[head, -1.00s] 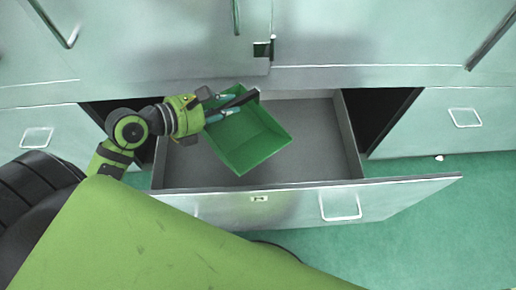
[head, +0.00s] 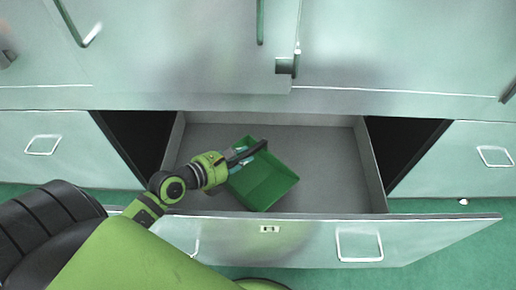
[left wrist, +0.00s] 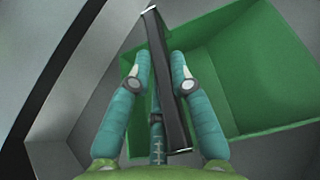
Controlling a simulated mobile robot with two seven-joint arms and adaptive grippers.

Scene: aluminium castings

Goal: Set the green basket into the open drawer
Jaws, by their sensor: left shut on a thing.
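The green basket (head: 266,186) is an open box, turned at an angle, within the outline of the open drawer (head: 318,150) in the head view. Its black handle bar (head: 247,152) is between the fingers of my left gripper (head: 243,157). In the left wrist view, the teal fingers of the left gripper (left wrist: 168,84) are shut on the black handle (left wrist: 165,80), with the green basket (left wrist: 245,75) to the right. Whether the basket's underside touches the drawer floor is hidden. My right gripper is not in view.
The drawer front (head: 300,240) stands pulled out toward me. Dark open gaps (head: 140,135) flank the drawer. Closed cabinet doors (head: 400,50) rise behind it. The drawer floor is bare to the right of the basket. Green floor (head: 470,240) shows at the right.

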